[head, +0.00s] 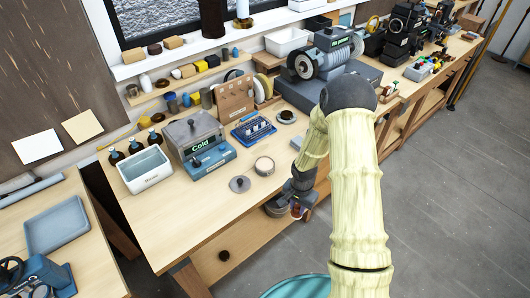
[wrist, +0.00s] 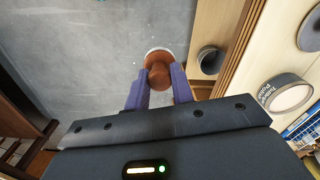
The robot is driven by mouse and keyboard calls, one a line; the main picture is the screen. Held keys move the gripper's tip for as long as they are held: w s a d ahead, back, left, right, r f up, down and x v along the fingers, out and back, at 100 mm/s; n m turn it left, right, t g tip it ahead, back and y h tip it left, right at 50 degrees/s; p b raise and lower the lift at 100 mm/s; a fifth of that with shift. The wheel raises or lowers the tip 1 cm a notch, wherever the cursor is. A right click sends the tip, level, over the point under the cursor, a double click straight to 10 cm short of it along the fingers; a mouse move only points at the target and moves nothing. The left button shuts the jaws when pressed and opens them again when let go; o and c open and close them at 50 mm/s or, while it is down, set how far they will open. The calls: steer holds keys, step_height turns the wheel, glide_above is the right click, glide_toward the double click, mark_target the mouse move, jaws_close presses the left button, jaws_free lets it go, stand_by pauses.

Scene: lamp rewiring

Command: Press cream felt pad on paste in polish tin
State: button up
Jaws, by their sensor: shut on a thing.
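My gripper (wrist: 160,82) is shut on a brown rounded wooden handle (wrist: 158,76). A pale rim, which looks like the cream felt pad (wrist: 158,51), shows at the far end of the handle. In the head view my gripper (head: 298,208) hangs just off the bench's front edge, partly hidden by my arm. The polish tin (head: 264,166) stands open on the bench with a pale top. In the wrist view the tin (wrist: 291,97) is at the right, apart from the held pad. The pad's face is hidden.
Behind are a grey box reading Cold (head: 200,140), a white basin (head: 145,168) and a blue tray (head: 254,130). A small dark object (head: 224,255) sits on the lower shelf. Open floor lies right.

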mark_target(298, 213)
steer(key=f+n+b, duration=0.1)
steer(key=s+f+n+b, duration=0.1)
steer(key=f+n, duration=0.1)
steer(key=shift+d+n, duration=0.1)
steer(key=shift+n, duration=0.2)
step_height(298, 213, down, 2)
steer(key=n+b, duration=0.2)
steer(key=n, duration=0.1)
steer(key=shift+w+f, duration=0.1)
steer(key=shift+f, duration=0.05)
steer(key=shift+f+n+b, duration=0.15)
steer(key=shift+n+b, duration=0.25)
steer(key=shift+n, duration=0.2)
